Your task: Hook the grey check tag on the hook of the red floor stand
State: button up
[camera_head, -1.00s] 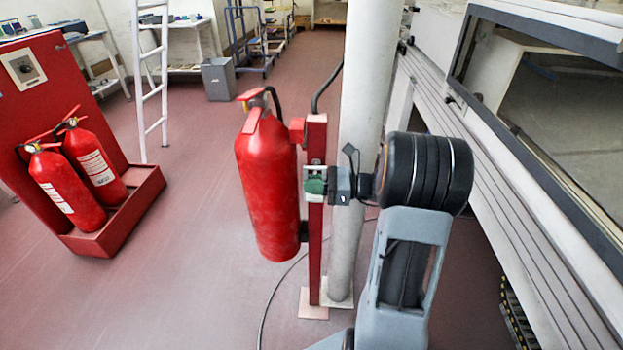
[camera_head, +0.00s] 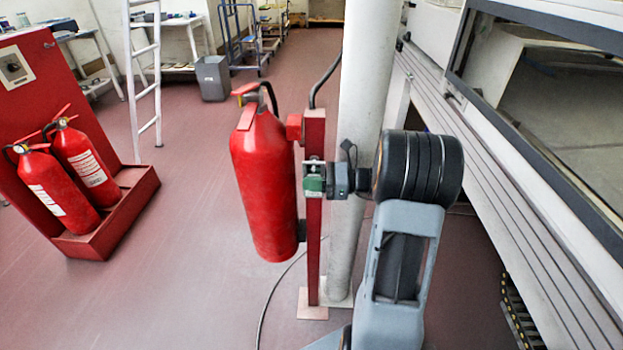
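The red floor stand is a slim upright post (camera_head: 314,235) on a small pale foot plate, beside a white column. A large red extinguisher (camera_head: 264,180) hangs on its left side. A thin dark curved piece (camera_head: 319,88) rises from the post top; I cannot tell whether it is the hook. My gripper (camera_head: 314,178) is at the post's upper part, overlapping it in the picture, with a small green part at its end. Whether it touches the post is unclear. I cannot make out the grey check tag or whether the fingers hold anything.
The white column (camera_head: 362,140) stands just behind the post. A long grey machine (camera_head: 520,170) with a window runs along the right. A red stand (camera_head: 110,220) with two extinguishers is at the left, near a white ladder (camera_head: 146,75). The floor between is clear, except for a cable.

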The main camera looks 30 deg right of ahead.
jog(key=shift+o, duration=0.8)
jog(key=shift+f+b, duration=0.15)
jog(key=shift+b, duration=0.5)
